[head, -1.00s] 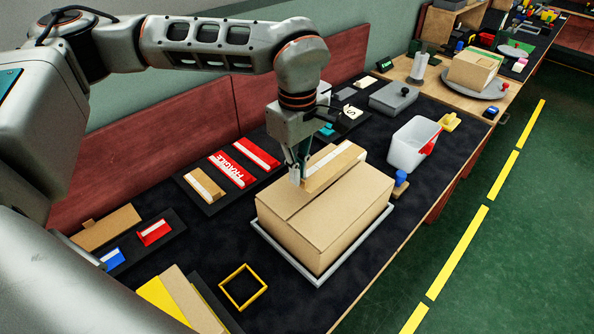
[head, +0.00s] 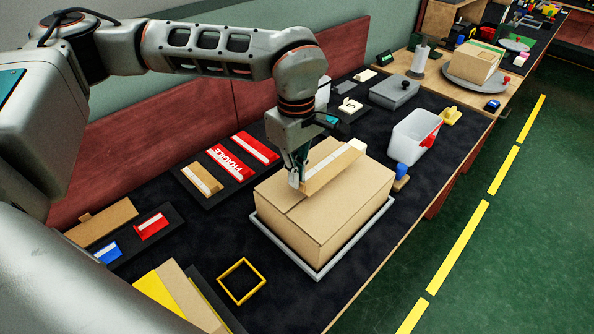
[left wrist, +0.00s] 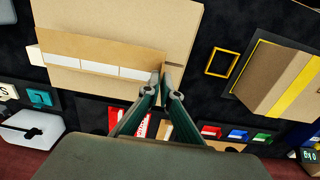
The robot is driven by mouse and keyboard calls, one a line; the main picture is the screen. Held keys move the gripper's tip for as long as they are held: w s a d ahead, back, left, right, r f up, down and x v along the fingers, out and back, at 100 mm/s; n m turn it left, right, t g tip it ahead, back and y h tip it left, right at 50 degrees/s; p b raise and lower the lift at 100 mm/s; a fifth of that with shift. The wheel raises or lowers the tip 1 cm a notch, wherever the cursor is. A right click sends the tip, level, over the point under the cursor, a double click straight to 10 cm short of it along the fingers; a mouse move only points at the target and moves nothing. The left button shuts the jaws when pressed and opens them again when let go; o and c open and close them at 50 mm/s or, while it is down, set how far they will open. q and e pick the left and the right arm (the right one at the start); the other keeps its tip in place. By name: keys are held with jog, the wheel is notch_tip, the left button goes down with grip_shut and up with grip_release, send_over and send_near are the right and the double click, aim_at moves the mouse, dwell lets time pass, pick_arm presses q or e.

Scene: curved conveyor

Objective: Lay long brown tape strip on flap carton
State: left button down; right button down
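The flap carton (head: 340,218) is a closed brown box on a grey tray (head: 357,243); its top also shows in the left wrist view (left wrist: 110,18). The long brown tape strip (head: 334,169) is a brown bar with a whitish segmented band along it. It lies over the carton's top, lengthwise in the left wrist view (left wrist: 100,50). My left gripper (head: 297,178) is shut on the strip's near end, with its fingertips (left wrist: 165,84) pointing down at the carton. I cannot tell whether the strip touches the carton. My right gripper is not in view.
A dark tray left of the carton holds red FRAGILE strips (head: 229,164) and a short brown strip (head: 202,179). A yellow square frame (head: 241,281) lies in front. A white bin (head: 414,136) and a grey case (head: 394,92) stand behind right. Dark mat between is clear.

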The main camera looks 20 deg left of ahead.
pick_arm(q)
jog(key=shift+f+b, duration=0.75)
jog(key=shift+f, duration=1.5)
jog(key=c, duration=2.2)
grip_release()
